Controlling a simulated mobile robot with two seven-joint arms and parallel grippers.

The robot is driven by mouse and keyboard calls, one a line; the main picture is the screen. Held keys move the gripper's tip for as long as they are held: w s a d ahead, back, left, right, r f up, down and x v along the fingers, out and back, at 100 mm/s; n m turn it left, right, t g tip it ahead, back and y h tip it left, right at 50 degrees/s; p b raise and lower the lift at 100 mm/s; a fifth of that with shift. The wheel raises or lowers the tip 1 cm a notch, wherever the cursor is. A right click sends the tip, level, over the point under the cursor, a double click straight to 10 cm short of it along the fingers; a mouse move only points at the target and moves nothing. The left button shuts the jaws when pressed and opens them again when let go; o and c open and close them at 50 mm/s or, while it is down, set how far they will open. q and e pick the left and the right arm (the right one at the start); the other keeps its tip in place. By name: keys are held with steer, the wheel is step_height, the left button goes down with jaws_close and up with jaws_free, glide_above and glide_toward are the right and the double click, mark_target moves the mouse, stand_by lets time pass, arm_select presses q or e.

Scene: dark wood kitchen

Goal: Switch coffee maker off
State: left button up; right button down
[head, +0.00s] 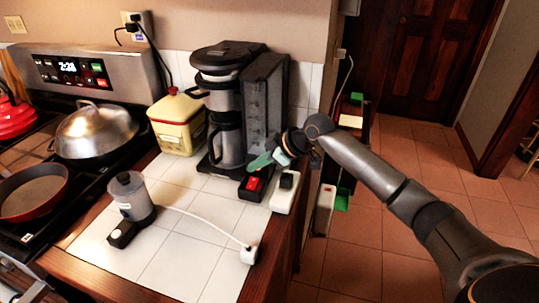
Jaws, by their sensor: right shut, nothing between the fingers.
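The coffee maker (262,95), black and silver with a metal carafe (228,148), stands on the white tiled counter against the wall. A black switch box with a lit red rocker (253,184) sits at its front right, next to a white power strip (285,193). My right gripper (262,161) is shut and empty, its greenish fingertips just above and behind the red switch. I cannot tell whether they touch it. My left gripper is not in view.
A yellow canister (177,122) stands left of the coffee maker. A grey grinder-like device (131,197) and a white plug (249,255) on a cord lie on the front counter. The stove with a lidded pan (95,131) is at left. Open tiled floor (370,240) lies right.

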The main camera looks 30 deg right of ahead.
mark_target(248, 183)
steer(key=shift+d+f, duration=0.15)
steer(key=shift+f, duration=0.75)
steer(key=shift+d+f, duration=0.15)
steer(key=shift+f, duration=0.75)
steer(key=shift+w+f, duration=0.1)
steer(key=shift+f, duration=0.2)
steer(key=shift+d, duration=0.1)
steer(key=shift+s+a+r+p, duration=0.2)
steer(key=shift+s+a+p, duration=0.4)
steer(key=shift+p, duration=0.4)
steer(key=shift+w+r, duration=0.1)
